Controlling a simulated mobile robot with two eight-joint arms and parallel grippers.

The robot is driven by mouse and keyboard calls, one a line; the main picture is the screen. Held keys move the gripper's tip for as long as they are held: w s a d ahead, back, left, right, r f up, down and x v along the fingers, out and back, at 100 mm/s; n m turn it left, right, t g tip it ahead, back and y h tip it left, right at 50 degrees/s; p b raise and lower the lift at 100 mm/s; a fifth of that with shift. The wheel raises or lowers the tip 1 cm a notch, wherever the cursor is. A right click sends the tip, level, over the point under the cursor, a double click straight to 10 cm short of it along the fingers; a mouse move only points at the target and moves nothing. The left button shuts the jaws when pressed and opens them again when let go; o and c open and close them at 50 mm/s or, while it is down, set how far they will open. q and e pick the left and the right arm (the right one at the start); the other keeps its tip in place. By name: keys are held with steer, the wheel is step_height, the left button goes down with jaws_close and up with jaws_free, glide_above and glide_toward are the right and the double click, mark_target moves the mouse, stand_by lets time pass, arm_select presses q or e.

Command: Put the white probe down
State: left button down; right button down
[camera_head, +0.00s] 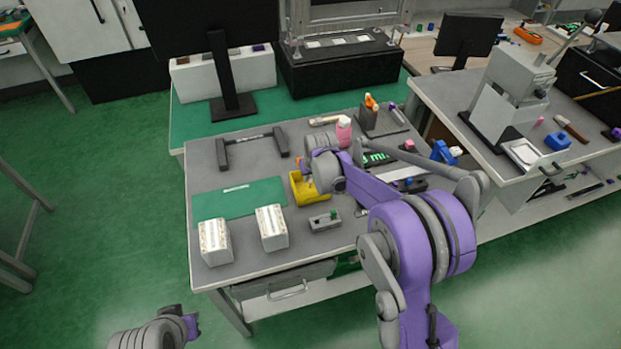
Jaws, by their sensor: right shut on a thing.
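My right arm reaches over the grey workbench (205,165) from the right. My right gripper (305,168) is just above and behind a yellow holder (309,195). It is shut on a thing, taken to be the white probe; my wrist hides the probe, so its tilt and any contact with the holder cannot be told. My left gripper (190,326) is low at the bottom left, away from the bench, and its fingers are too small to judge.
A green mat (240,197) and two white boxes (214,242) (271,228) lie left of the holder. A small grey switch box (325,221) is in front. A dark grey handle fixture (252,147) stands behind. A pink bottle (344,130) is close behind my wrist.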

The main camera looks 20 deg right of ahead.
steer(key=shift+f, duration=0.5)
steer(key=shift+f, duration=0.2)
steer(key=c, duration=0.8)
jaws_free()
steer(key=shift+c, duration=0.2)
steer(key=shift+r, duration=0.15)
